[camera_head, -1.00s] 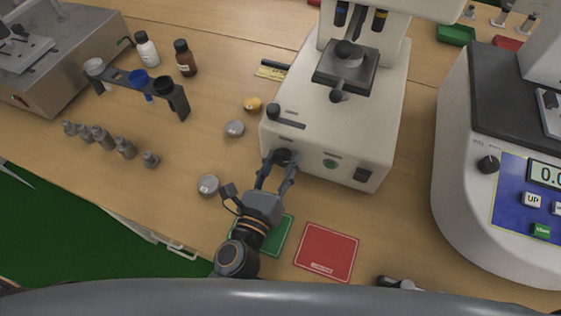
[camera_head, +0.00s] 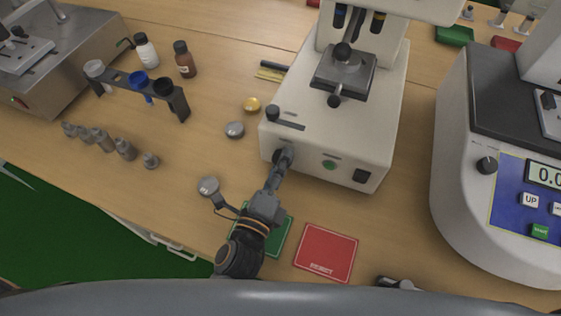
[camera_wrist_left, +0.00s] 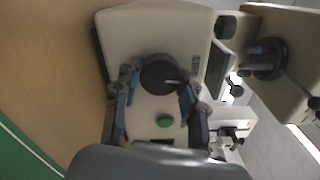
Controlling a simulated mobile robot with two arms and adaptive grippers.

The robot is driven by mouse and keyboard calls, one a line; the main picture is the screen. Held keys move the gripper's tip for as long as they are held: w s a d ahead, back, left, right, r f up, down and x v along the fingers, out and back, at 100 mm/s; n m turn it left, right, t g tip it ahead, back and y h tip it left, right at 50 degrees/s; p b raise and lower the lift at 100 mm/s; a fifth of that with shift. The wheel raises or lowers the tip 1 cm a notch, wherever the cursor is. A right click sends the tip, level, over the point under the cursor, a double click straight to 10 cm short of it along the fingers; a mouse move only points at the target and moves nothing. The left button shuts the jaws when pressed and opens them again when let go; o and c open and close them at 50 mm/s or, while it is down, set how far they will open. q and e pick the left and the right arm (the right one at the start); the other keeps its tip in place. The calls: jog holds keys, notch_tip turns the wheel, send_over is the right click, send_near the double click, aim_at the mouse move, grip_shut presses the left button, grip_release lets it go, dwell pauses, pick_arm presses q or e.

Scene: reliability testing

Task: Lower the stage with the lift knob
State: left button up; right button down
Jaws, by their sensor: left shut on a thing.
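The white hardness tester (camera_head: 322,135) stands mid-table with its dark square stage (camera_head: 328,76) under the objectives. The round black lift knob (camera_wrist_left: 158,73), with a pale mark, is on its front panel beside a green button (camera_wrist_left: 164,121). My left gripper (camera_head: 283,158) is shut on the knob, one finger on each side in the left wrist view (camera_wrist_left: 157,84). In the head view the fingers largely hide the knob. A dark, grey part (camera_head: 398,284) shows at the bottom edge; I cannot tell whether it is my right gripper.
A green mat (camera_head: 279,237) and a red mat (camera_head: 326,253) lie in front of the tester. A larger machine (camera_head: 500,190) stands at the right.

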pick_arm(q)
jog(key=shift+r+n, duration=0.1)
jog(key=shift+n, duration=0.6)
jog(key=o, duration=1.1)
jog(key=shift+o, duration=0.2)
jog(key=shift+s, duration=0.1)
jog(key=v, duration=1.1)
jog(key=shift+s+a, duration=0.15)
jog(key=shift+s, duration=0.2)
